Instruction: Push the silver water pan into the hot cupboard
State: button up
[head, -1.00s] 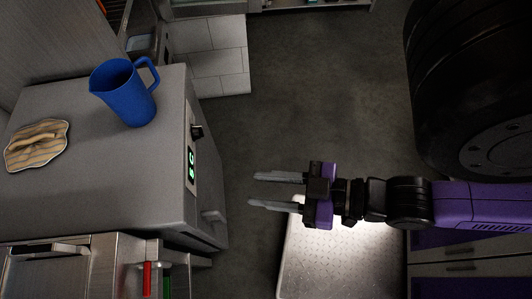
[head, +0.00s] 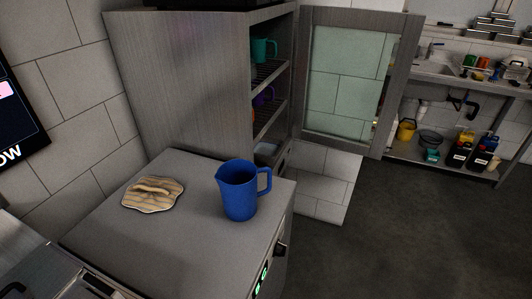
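The hot cupboard (head: 190,60) is a tall grey metal cabinet behind the counter unit. Its glass-paned door (head: 346,85) stands wide open to the right. Wire shelves inside hold a teal mug (head: 262,51) and a purple mug (head: 264,96); an orange thing beside the purple one is mostly hidden. Low in the opening, what looks like the silver water pan (head: 268,149) shows by its rim and pale inside. The counter unit and jug partly screen it, and I cannot tell how far it sticks out. My gripper is out of view.
Open dark floor (head: 400,230) lies to the right. A sink and shelf unit (head: 450,165) stands at the back right.

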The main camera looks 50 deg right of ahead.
aim_at(267, 151)
jog(key=i+l+z, duration=0.15)
jog(key=l, duration=0.35)
jog(key=i+l+z, duration=0.2)
jog(key=l, duration=0.3)
jog(key=i+l+z, duration=0.15)
jog(key=l, duration=0.3)
jog(key=i+l+z, duration=0.15)
jog(key=l, duration=0.3)
jog(key=i+l+z, duration=0.15)
jog(key=l, duration=0.3)
jog(key=i+l+z, duration=0.2)
jog(key=i+l, duration=0.15)
